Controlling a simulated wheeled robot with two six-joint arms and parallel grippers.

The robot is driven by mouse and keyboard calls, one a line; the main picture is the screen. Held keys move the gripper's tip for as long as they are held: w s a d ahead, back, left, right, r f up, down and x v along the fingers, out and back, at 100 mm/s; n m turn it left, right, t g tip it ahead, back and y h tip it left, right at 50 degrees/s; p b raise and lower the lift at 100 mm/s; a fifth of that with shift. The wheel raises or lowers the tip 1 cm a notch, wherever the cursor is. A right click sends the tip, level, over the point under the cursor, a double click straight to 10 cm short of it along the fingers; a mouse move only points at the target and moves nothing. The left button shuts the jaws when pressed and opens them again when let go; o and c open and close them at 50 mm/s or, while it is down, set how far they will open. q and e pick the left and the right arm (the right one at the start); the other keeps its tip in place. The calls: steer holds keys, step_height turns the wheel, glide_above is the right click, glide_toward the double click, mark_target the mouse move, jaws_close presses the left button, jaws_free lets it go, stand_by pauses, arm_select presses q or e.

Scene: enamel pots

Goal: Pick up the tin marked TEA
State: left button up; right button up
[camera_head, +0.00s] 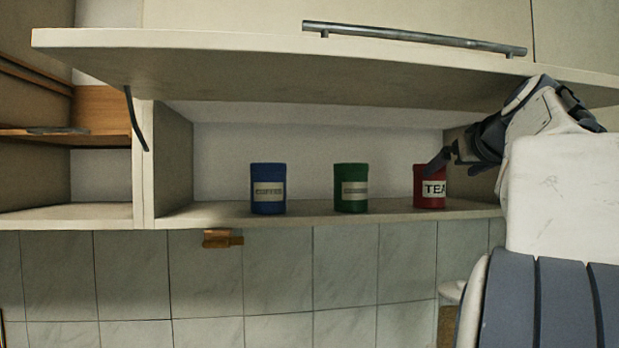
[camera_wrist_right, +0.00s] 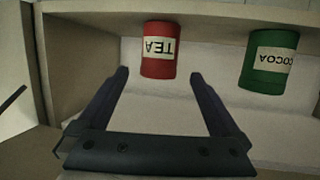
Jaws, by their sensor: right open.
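The red tin marked TEA (camera_head: 430,189) stands upright on the shelf at the right end of a row of tins. My right gripper (camera_head: 452,158) is at the upper right of the red tin in the head view and partly overlaps its top right edge. In the right wrist view the red tin (camera_wrist_right: 158,52) appears upside down, beyond and between the two fingertips (camera_wrist_right: 158,76). The fingers are spread apart with nothing between them. My left gripper is not in view.
A green tin (camera_head: 351,188), marked COCOA in the wrist view, and a blue tin (camera_head: 268,188) stand left of the red one, with gaps between. The shelf (camera_head: 310,214) has a side wall close at right. An overhanging cabinet panel (camera_head: 290,65) is above.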

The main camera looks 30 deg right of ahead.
mark_target(429, 186)
steer(key=w+d+p, duration=0.1)
steer(key=w, duration=0.1)
steer(key=w+d+p, duration=0.1)
steer(key=w, duration=0.2)
steer(key=w+d+p, duration=0.1)
steer(key=w+d, duration=0.1)
steer(key=shift+w+r+p, duration=0.15)
steer(key=shift+w+p, duration=0.15)
steer(key=shift+p, duration=0.1)
steer(key=shift+w+d, duration=0.3)
steer(key=shift+w, duration=0.2)
steer(key=shift+w+d+p, duration=0.15)
steer(key=shift+w+p, duration=0.1)
steer(key=shift+p, duration=0.2)
steer(key=p+x, duration=0.1)
steer(key=x, duration=0.1)
steer(key=p+x, duration=0.1)
steer(key=x, duration=0.1)
steer(key=shift+w+d+r, duration=0.1)
steer(key=shift+w+d, duration=0.15)
steer(key=shift+w, duration=0.1)
steer(key=shift+w+d, duration=0.1)
steer(key=shift+w, duration=0.05)
steer(key=c, duration=1.3)
steer(key=shift+o, duration=0.2)
